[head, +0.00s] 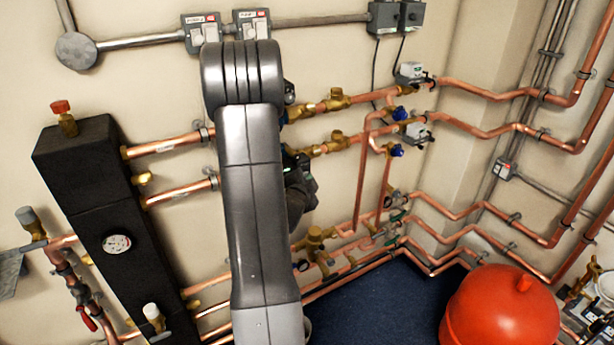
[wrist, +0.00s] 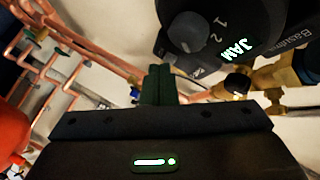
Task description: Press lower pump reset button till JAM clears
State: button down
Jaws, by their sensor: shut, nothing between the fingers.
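The lower pump (wrist: 272,32) is a dark round-bodied unit at the upper right of the wrist view. Its lit display (wrist: 237,49) reads JAM. A grey round knob (wrist: 187,32) stands out of its face near the marks 1 and 2. My gripper (wrist: 158,70) is shut and empty, its fingertips just below and left of the knob in the picture, seemingly apart from it. I cannot clearly tell which part is the reset button. In the head view my arm hides most of the pump area.
Copper pipes (head: 170,145) with brass valves run along the wall around the pump. A black manifold block (head: 100,200) stands left of my arm. A red tank (head: 503,308) sits at lower right, and the blue floor (head: 375,300) beside it is clear.

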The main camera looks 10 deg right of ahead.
jog(key=shift+s+d+b, duration=0.25)
jog(key=shift+s+b, duration=0.5)
jog(key=shift+s, duration=0.05)
jog(key=s+b, duration=0.1)
jog(key=s+d+b, duration=0.1)
jog(key=s, duration=0.1)
jog(key=s+b, duration=0.1)
jog(key=shift+s+d, duration=0.4)
jog(key=shift+w, duration=0.15)
dwell(0.4)
jog(key=p, duration=0.2)
jog(key=w+p, duration=0.1)
jog(key=shift+w+a+r+p, duration=0.2)
jog(key=shift+w+a+p, duration=0.1)
jog(key=shift+p, duration=0.1)
